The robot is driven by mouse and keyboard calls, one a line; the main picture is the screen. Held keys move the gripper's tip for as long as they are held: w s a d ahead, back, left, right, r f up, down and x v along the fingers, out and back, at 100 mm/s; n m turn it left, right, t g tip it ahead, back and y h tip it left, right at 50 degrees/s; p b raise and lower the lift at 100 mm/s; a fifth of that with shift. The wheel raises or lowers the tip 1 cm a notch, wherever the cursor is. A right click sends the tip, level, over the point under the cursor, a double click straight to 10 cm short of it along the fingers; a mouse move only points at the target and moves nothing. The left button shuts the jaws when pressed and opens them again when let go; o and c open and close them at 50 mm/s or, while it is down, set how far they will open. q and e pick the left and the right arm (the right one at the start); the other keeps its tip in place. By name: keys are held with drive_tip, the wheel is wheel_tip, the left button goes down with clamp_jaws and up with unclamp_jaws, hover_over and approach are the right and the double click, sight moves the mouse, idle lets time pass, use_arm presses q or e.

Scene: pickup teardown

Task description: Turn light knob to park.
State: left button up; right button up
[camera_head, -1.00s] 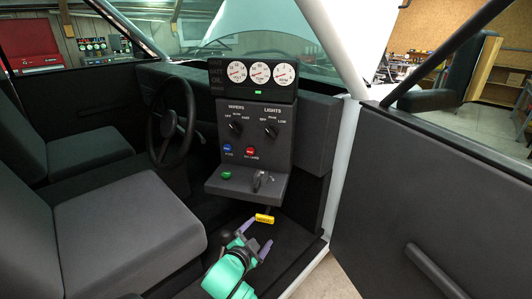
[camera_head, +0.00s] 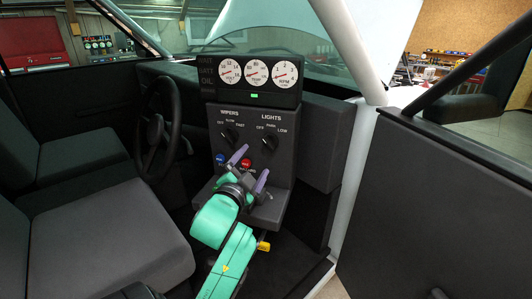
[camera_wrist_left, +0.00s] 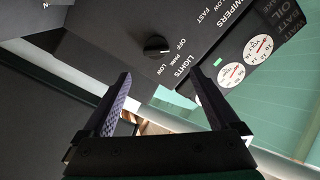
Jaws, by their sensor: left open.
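The black light knob (camera_head: 269,142) is on the dark dash panel under the LIGHTS label, with OFF, PARK and LOW marked around it. In the left wrist view the knob (camera_wrist_left: 155,46) shows a pale pointer mark on its label side. I cannot tell its exact setting. My left gripper (camera_head: 251,168) is open, its purple fingers apart in front of the panel, just below the knob. In the left wrist view the knob lies beyond the open fingers (camera_wrist_left: 160,92), with nothing between them. My right gripper is out of view.
The wipers knob (camera_head: 230,133) is left of the light knob. Blue (camera_head: 220,158) and red (camera_head: 246,163) buttons sit below, near the left gripper. Gauges (camera_head: 257,74) are above. A lower ledge (camera_head: 270,216) juts out beneath the arm. A yellow handle (camera_head: 263,246) hangs below.

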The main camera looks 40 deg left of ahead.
sight(267, 146)
use_arm(q)
drive_tip(key=b+x, duration=0.1)
drive_tip(key=x, duration=0.1)
drive_tip(key=b+x, duration=0.2)
drive_tip(key=x, duration=0.1)
drive_tip(key=f+b+x, duration=0.1)
drive_tip(key=x, duration=0.1)
drive_tip(key=shift+w+a+r, duration=0.1)
drive_tip(key=shift+w+a, duration=0.1)
drive_tip(key=shift+w, duration=0.05)
drive_tip(key=x, duration=0.4)
drive_tip(key=shift+w+a, duration=0.1)
drive_tip(key=shift+w, duration=0.05)
drive_tip(key=c, duration=1.4)
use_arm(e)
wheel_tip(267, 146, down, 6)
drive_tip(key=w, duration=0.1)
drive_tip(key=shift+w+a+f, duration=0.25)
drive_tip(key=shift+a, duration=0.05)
